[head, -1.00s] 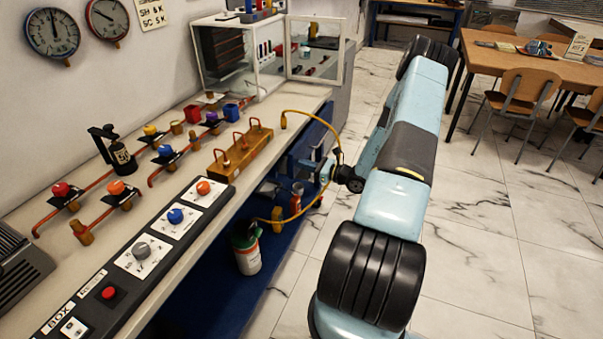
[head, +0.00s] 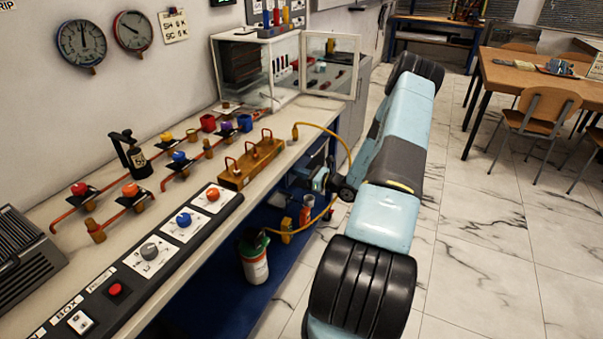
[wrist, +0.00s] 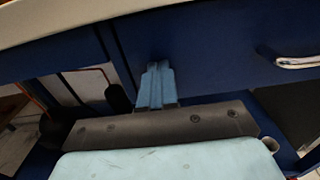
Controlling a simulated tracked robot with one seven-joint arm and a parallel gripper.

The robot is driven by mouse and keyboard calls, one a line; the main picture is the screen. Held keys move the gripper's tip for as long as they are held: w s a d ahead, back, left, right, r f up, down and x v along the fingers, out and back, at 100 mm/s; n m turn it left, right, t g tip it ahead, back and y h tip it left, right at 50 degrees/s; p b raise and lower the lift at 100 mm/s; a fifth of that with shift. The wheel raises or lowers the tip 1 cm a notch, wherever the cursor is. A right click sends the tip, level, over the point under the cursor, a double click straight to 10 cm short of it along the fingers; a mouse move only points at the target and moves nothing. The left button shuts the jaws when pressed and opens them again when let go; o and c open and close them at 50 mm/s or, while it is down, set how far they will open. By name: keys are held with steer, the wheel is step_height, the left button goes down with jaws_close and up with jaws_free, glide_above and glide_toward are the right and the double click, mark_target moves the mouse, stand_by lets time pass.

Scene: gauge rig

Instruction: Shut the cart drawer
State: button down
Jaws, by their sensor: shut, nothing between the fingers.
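In the wrist view a dark blue drawer front (wrist: 220,45) fills the upper part, under the pale worktop edge. Its silver bar handle (wrist: 298,62) shows at the right edge. My gripper (wrist: 158,68) is shut and empty, its light-blue fingers pointing at the blue front well left of the handle. The fingertips are at or very close to the panel; contact cannot be told. How far the drawer stands out cannot be told either. In the head view my arm reaches toward the bench's front side, and the drawer front is mostly hidden there.
The worktop carries a valve rig, a black control panel (head: 150,255), a brass manifold block (head: 250,163) and an open glass cabinet (head: 262,68). A yellow hose (head: 325,127) hangs beside my wrist. A green-topped canister (head: 255,258) stands below.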

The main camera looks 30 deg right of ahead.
steer(key=shift+w+a+r, duration=0.15)
steer(key=shift+w+a, duration=0.1)
steer(key=shift+a, duration=0.1)
steer(key=v, duration=1.5)
steer(key=s+a+r+n+g, duration=0.2)
steer(key=a+r+n+g, duration=0.55)
steer(key=a+r, duration=0.4)
steer(key=s+a+r+n+g, duration=0.2)
steer(key=a+r+n+g, duration=0.4)
steer(key=a+r+n, duration=0.55)
steer(key=s+a+r+n+t+h, duration=0.2)
steer(key=s+r+n+h, duration=0.3)
steer(key=s+r, duration=0.4)
steer(key=s+a+r+n+t+h, duration=0.2)
steer(key=s+a+r+n+h, duration=0.2)
steer(key=s+r, duration=0.6)
steer(key=shift+s+a+r+n+h, duration=0.25)
steer(key=shift+s+a+n+h, duration=0.25)
steer(key=shift+s, duration=0.4)
